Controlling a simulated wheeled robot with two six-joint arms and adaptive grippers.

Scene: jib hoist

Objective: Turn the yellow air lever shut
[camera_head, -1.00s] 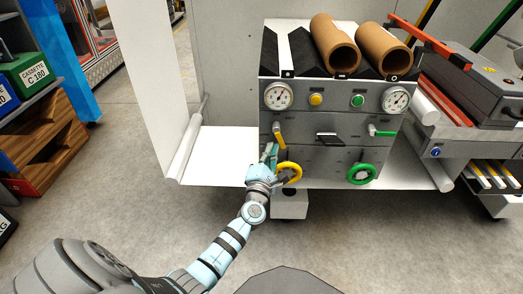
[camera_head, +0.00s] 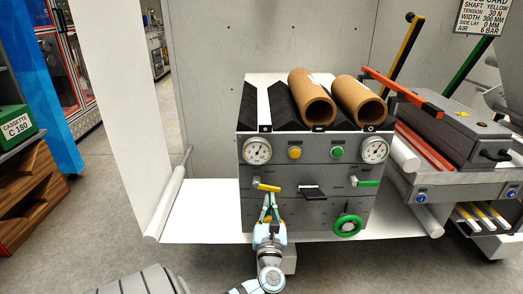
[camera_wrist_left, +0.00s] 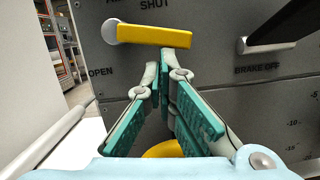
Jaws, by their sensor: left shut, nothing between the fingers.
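The yellow air lever (camera_head: 268,188) is on the left of the grey machine panel. It lies nearly level, pointing right from its pale pivot, and shows large in the left wrist view (camera_wrist_left: 155,36). There, the word SHUT (camera_wrist_left: 155,4) is above it and OPEN (camera_wrist_left: 100,72) below left. My left gripper (camera_head: 269,197) is just below the lever, fingers pointing up at the panel. Its fingertips (camera_wrist_left: 160,68) are drawn together, empty, close under the lever; I cannot tell whether they touch it. My right gripper is not in view.
A yellow handwheel (camera_wrist_left: 165,150) is mostly hidden behind my left gripper. A black brake lever (camera_head: 312,191) sticks out right of the air lever. A green lever (camera_head: 367,183) and green handwheel (camera_head: 348,225) are farther right. Brown rolls (camera_head: 312,100) lie on top.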

